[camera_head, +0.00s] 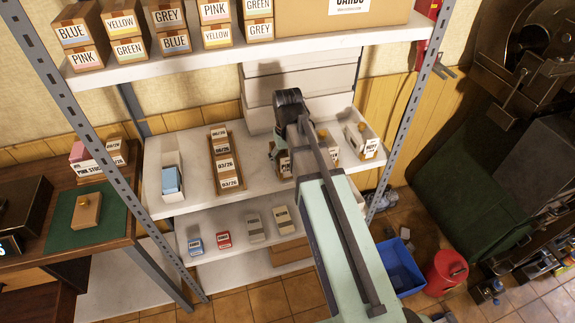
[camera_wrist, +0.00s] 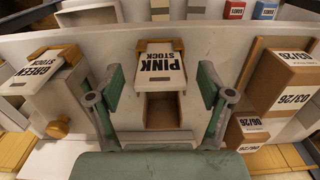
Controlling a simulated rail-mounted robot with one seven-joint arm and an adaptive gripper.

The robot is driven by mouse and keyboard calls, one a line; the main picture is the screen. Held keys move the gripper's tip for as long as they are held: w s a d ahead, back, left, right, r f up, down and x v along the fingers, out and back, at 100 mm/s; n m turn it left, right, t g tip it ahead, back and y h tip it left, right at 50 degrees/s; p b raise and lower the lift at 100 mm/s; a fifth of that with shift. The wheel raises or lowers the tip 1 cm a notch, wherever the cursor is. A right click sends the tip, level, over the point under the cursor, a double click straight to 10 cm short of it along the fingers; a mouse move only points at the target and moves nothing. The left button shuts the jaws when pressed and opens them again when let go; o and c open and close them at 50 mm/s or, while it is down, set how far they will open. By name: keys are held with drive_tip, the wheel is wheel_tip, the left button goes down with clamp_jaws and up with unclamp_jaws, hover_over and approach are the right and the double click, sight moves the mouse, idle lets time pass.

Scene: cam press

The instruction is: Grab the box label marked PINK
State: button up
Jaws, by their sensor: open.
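A box label (camera_wrist: 160,66) reading PINK STOCK, upside down in the wrist view, is centred between my fingers. It is white-faced with a tan block behind it and lies over an open brown box (camera_wrist: 162,112). My gripper (camera_wrist: 160,82) is open, one green finger on each side of the label, with gaps showing on both sides. In the head view my gripper (camera_head: 274,150) is at the middle shelf, mostly hidden by my arm, which also covers most of the label. Other boxes marked PINK (camera_head: 215,10) stand on the top shelf.
In the wrist view a GREEN STOCK label box (camera_wrist: 40,68) is at the left and dated boxes (camera_wrist: 290,80) at the right. In the head view a dated box row (camera_head: 226,165) and a white box with blue contents (camera_head: 171,182) share the middle shelf (camera_head: 190,150). Shelf posts (camera_head: 408,110) flank it.

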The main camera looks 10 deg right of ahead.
drive_tip(key=shift+f, duration=1.1)
drive_tip(key=c, duration=0.9)
drive_tip(key=shift+r, duration=0.15)
